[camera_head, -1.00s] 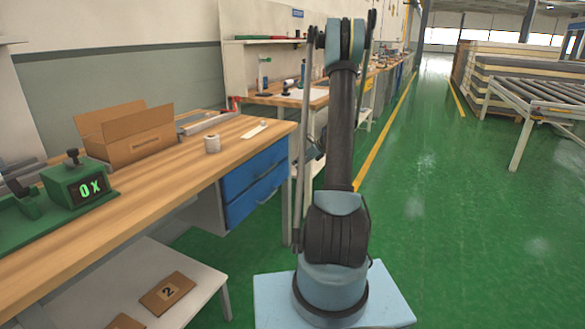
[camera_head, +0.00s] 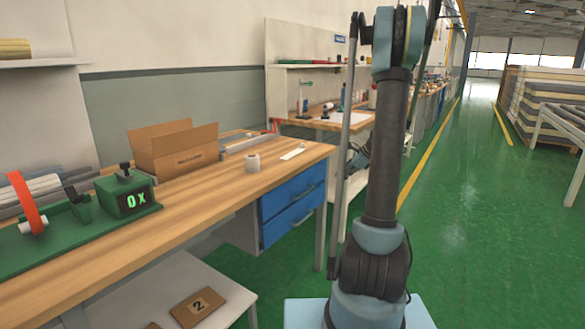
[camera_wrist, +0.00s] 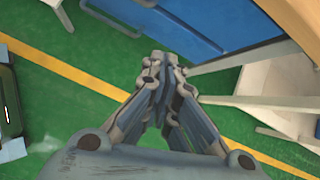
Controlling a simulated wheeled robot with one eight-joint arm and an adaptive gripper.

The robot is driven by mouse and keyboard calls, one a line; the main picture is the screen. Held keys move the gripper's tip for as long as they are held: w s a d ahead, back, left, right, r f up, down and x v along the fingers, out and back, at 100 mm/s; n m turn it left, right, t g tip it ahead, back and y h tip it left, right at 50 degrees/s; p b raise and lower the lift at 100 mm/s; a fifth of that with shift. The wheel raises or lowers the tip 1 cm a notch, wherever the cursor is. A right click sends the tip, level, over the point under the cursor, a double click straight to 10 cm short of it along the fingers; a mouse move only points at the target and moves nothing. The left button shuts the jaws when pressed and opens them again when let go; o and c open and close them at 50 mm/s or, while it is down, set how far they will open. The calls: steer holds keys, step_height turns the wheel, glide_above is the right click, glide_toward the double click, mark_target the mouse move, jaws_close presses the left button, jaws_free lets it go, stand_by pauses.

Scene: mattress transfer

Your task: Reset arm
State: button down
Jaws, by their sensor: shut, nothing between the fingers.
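My gripper (camera_wrist: 156,68) points away from the wrist camera with its fingers together and nothing between them. In the wrist view it hangs over the green floor (camera_wrist: 95,115), with blue drawers and a pale shelf beyond it. In the head view my arm stands upright right of the workbench. I cannot make out the gripper clearly there.
Stacked mattresses (camera_head: 540,100) and a roller frame (camera_head: 565,125) stand right. The green aisle between is clear.

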steer(key=s+a+r+n+g+h, duration=0.15)
steer(key=s+n, duration=0.25)
steer(key=s, duration=0.4)
steer(key=s+a+r+n+h, duration=0.1)
steer(key=s+a+r+n, duration=0.15)
steer(key=s, duration=0.45)
steer(key=s+a+r+n+h, duration=0.1)
steer(key=s+a+r+n, duration=0.2)
steer(key=s, duration=0.5)
steer(key=s+f+n+h, duration=0.1)
steer(key=s+f+n, duration=0.3)
steer(key=s, duration=0.5)
steer(key=s+d+f+n+h, duration=0.1)
steer(key=s+f+n, duration=0.3)
steer(key=s+n, duration=0.4)
steer(key=shift+s+d+f+g+h, duration=0.15)
steer(key=shift+s+d+g+h, duration=0.25)
steer(key=shift+s, duration=0.85)
